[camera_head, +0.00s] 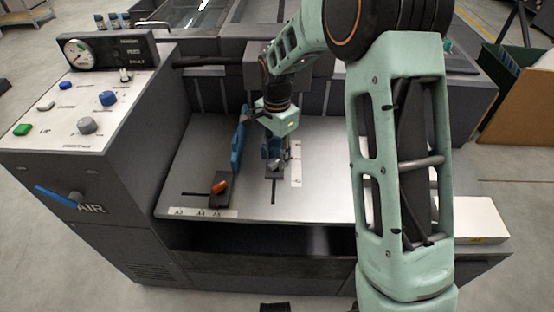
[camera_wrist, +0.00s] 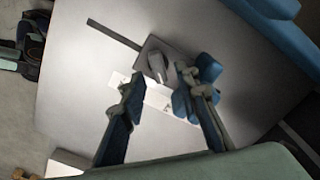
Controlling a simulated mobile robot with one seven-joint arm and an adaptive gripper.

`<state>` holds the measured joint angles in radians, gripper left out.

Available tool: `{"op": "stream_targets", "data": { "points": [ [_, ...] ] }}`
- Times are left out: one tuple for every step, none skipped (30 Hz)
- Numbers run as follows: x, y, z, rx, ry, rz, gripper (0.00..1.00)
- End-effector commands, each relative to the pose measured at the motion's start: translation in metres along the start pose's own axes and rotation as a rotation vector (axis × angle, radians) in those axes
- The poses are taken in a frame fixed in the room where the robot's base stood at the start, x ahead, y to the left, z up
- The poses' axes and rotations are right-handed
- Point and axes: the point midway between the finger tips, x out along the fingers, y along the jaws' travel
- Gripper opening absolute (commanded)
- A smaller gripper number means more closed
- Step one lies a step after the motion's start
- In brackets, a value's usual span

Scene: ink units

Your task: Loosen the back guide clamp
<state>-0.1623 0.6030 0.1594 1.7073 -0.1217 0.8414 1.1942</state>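My gripper (camera_head: 273,150) points down over this clamp. In the wrist view my gripper (camera_wrist: 160,86) is open, with its fingers apart and nothing seen between them. The knob appears clear of both fingers, but the height gap cannot be told. A second clamp with an orange lever (camera_head: 220,187) sits nearer the front left.
A blue guide bar (camera_head: 239,140) stands left of my gripper. A white scale strip (camera_head: 297,163) lies right of the clamp. The control panel (camera_head: 75,108) with knobs rises at left. The steel bed (camera_head: 325,190) is clear at right, partly hidden by my arm.

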Motion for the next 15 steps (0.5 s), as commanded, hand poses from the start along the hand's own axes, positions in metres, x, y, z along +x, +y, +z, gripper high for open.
{"op": "stream_targets", "data": {
  "points": [
    [0.0058, 0.0004, 0.0000, 0.000, 0.000, 0.001, 0.29],
    [0.0077, 0.0004, 0.0000, 0.001, 0.000, 0.001, 0.29],
    [0.0097, 0.0005, 0.0000, 0.001, 0.000, 0.001, 0.29],
    [0.0108, 0.0004, 0.0000, 0.001, 0.000, 0.001, 0.29],
    [0.0116, 0.0003, 0.0000, 0.001, 0.000, 0.000, 0.29],
    [0.0122, 0.0003, 0.0000, 0.001, 0.000, 0.000, 0.29],
    [0.0124, 0.0002, 0.0000, 0.001, 0.000, 0.000, 0.29],
    [0.0124, 0.0002, -0.0001, 0.001, 0.000, 0.000, 0.29],
    [0.0123, 0.0001, -0.0001, 0.001, 0.000, -0.001, 0.29],
    [0.0122, 0.0001, 0.0000, 0.001, 0.000, -0.001, 0.29],
    [0.0122, 0.0001, 0.0000, 0.001, 0.000, -0.001, 0.29],
    [0.0121, 0.0001, -0.0001, 0.001, 0.000, 0.000, 0.29],
    [0.0121, 0.0001, 0.0000, 0.001, 0.000, 0.000, 0.29],
    [0.0121, 0.0001, 0.0000, 0.001, 0.000, 0.000, 0.26],
    [0.0120, 0.0001, 0.0000, 0.001, 0.000, -0.001, 0.21]
  ]
}}
